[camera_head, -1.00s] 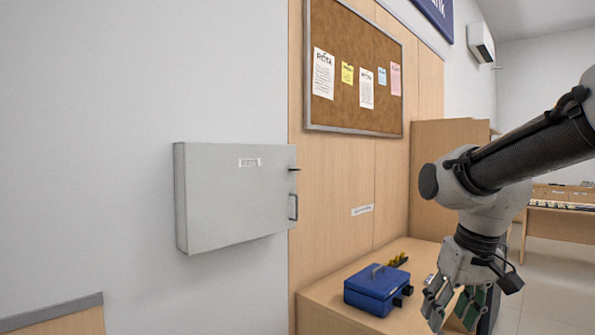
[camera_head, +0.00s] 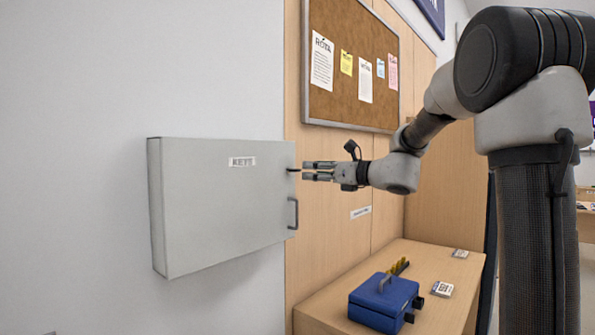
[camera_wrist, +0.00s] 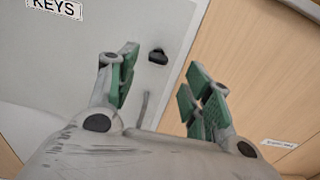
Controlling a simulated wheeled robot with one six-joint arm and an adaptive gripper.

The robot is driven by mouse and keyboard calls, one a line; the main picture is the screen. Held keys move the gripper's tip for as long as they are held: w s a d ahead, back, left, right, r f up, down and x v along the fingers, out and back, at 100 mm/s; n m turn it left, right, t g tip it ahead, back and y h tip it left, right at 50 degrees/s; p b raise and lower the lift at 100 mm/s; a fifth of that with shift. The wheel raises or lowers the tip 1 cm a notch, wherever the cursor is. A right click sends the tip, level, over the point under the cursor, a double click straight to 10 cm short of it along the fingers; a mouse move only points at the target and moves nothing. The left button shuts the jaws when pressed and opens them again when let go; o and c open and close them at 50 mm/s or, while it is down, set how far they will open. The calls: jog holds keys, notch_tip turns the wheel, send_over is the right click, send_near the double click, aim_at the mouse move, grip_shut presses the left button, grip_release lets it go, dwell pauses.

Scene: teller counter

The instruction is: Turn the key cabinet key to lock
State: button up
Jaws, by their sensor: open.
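The grey key cabinet (camera_head: 220,210) hangs on the wall, its door shut, with a "KEYS" label that also shows in the wrist view (camera_wrist: 55,8). The small dark key (camera_head: 292,170) sticks out near the door's right edge, above the handle (camera_head: 293,213). In the wrist view the key (camera_wrist: 158,56) lies ahead of the fingers, roughly between them. My gripper (camera_head: 304,171) is level with the key and just right of it. In the wrist view my gripper (camera_wrist: 160,88) is open, its green-padded fingers apart and nothing between them.
A blue cash box (camera_head: 383,302) stands on the wooden counter (camera_head: 430,262) below my arm. A cork board (camera_head: 350,65) hangs on the wood panel above. The space in front of the cabinet door is clear.

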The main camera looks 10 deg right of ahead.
aim_at(294, 170)
jog(key=x, duration=0.7)
jog(key=c, duration=1)
jog(key=shift+c, duration=0.2)
